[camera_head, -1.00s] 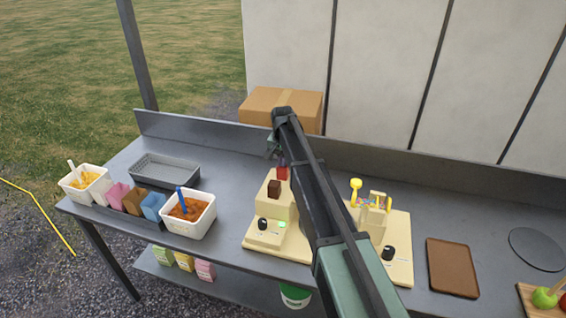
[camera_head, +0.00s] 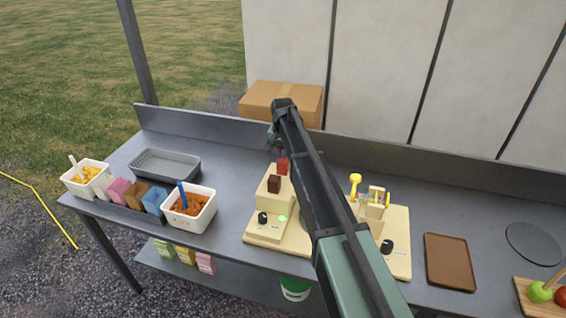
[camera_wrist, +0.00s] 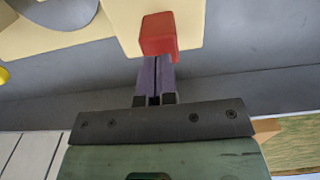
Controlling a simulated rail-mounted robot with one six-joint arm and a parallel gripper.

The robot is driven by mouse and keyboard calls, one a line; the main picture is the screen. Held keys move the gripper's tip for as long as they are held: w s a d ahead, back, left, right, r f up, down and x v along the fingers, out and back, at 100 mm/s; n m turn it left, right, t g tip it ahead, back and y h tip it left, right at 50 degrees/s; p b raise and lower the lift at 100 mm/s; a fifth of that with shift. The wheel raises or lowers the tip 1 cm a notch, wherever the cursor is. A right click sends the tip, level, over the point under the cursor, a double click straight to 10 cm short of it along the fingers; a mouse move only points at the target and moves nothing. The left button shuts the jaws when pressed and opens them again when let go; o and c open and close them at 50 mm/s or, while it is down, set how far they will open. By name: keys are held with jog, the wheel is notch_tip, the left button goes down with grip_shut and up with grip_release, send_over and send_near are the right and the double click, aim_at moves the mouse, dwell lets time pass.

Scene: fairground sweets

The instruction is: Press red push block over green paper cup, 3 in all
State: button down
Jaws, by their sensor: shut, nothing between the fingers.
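The red push block (camera_head: 283,167) sticks out at the back of a cream-coloured machine (camera_head: 262,232) on the counter. In the wrist view the red block (camera_wrist: 159,34) shows at the upper middle, against the cream machine. My gripper (camera_head: 279,150) is just above and behind the red block in the head view. In the wrist view my gripper's purple fingers (camera_wrist: 155,62) are together and empty, their tips at the block's lower edge in the picture. I cannot tell whether they touch it.
A second cream machine (camera_head: 396,240) with yellow parts stands right of my arm. White tubs (camera_head: 190,209), a grey tray (camera_head: 165,165) and a brown tray (camera_head: 450,262) stand on the counter. A cardboard box (camera_head: 282,103) is behind.

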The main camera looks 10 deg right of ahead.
jog(key=shift+f+b, duration=1.7)
jog(key=shift+f, duration=0.15)
jog(key=shift+r, duration=0.1)
jog(key=shift+r+p, duration=2.15)
jog(key=shift+p, duration=0.1)
notch_tip(320, 180, up, 5)
jog(key=p, duration=0.5)
jog(key=shift+r, duration=0.15)
